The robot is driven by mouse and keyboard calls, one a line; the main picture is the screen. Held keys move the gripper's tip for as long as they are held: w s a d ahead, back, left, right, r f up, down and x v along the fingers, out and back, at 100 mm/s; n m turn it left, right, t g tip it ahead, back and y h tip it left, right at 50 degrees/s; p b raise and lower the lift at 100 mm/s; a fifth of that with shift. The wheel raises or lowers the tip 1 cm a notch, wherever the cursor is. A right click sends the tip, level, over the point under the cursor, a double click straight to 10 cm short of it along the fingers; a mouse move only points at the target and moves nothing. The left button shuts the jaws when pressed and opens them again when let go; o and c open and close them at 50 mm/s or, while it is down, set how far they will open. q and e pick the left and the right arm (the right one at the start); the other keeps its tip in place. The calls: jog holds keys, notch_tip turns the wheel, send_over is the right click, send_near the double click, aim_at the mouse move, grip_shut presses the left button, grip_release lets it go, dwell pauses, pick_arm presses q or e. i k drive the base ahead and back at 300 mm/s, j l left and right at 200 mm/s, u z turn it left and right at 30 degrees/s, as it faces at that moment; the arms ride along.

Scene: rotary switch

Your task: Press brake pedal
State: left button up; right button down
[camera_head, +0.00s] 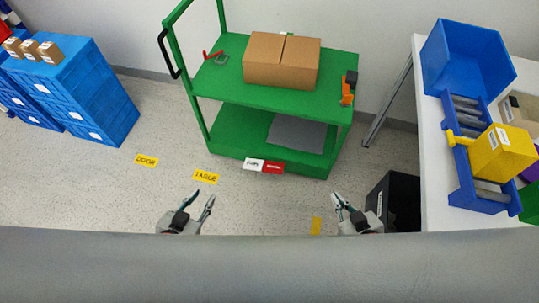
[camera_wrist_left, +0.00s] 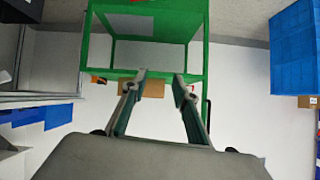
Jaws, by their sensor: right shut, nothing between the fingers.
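A green two-shelf cart (camera_head: 270,94) stands ahead of me. At its bottom front edge are two small pedal-like plates side by side, a white one (camera_head: 254,164) and a red one (camera_head: 274,168); their lettering is too small to read surely. My left gripper (camera_head: 201,198) is open and empty, in front of and left of the plates, apart from the cart. Its spread fingers also show in the left wrist view (camera_wrist_left: 160,78), with the cart beyond. My right gripper (camera_head: 337,200) is shut and empty, right of the plates and apart from the cart.
A cardboard box (camera_head: 282,62) sits on the cart's top shelf. Blue crates (camera_head: 80,95) are stacked at the left. A white table (camera_head: 428,130) with blue bins and a black bin (camera_head: 395,204) stand at the right. The floor before the cart is clear, with yellow labels (camera_head: 205,176).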

aim_at(252, 164)
jog(key=i+j, duration=0.1)
jog(key=j, duration=0.6)
jog(key=z, duration=1.55)
jog(key=i+j, duration=0.05)
jog(key=j, duration=0.05)
